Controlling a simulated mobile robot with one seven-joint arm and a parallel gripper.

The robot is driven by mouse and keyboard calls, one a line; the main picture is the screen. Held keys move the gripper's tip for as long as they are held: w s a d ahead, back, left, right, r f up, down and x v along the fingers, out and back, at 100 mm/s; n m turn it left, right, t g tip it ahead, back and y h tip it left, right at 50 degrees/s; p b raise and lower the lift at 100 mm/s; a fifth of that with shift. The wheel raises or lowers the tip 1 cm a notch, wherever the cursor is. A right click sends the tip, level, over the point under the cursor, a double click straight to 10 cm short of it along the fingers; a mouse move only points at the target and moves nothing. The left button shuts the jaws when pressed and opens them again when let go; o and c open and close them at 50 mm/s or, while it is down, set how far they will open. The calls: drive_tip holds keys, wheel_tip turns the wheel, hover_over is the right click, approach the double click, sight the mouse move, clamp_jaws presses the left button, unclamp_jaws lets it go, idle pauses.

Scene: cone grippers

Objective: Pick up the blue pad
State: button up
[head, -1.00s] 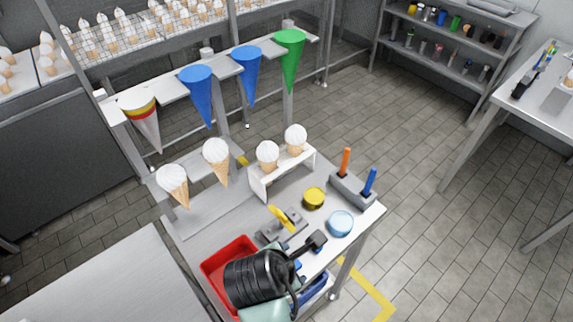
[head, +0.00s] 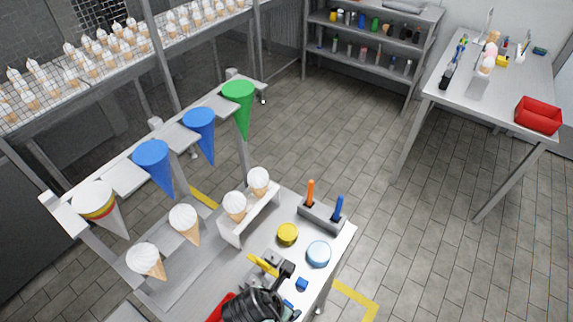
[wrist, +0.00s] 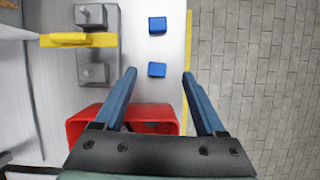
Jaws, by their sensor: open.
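Two small blue pads lie on the light worktop in the wrist view, a nearer pad (wrist: 157,70) and a farther pad (wrist: 157,25). In the head view one blue pad (head: 302,284) shows near the worktop's front right edge, beside my black arm. My gripper (wrist: 159,76) is open and empty. In the wrist view the nearer pad appears between its two blue fingertips, with space on both sides; the height gap is hard to tell. In the head view my arm largely hides the gripper.
A red bin (wrist: 90,122) lies under my gripper's left side. A grey fixture with a yellow bar (wrist: 78,41) stands left of the pads. A light blue round (head: 318,253) and a yellow round (head: 288,234) sit nearby. Floor lies right of the worktop edge.

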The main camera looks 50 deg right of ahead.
drive_tip(key=shift+a+p+x, duration=0.1)
drive_tip(key=shift+p+x, duration=0.05)
drive_tip(key=shift+x, duration=1.1)
drive_tip(key=shift+a+p+x, duration=0.15)
drive_tip(key=shift+x, duration=1.15)
drive_tip(key=shift+w+f, duration=0.1)
drive_tip(key=shift+w, duration=0.1)
clamp_jaws()
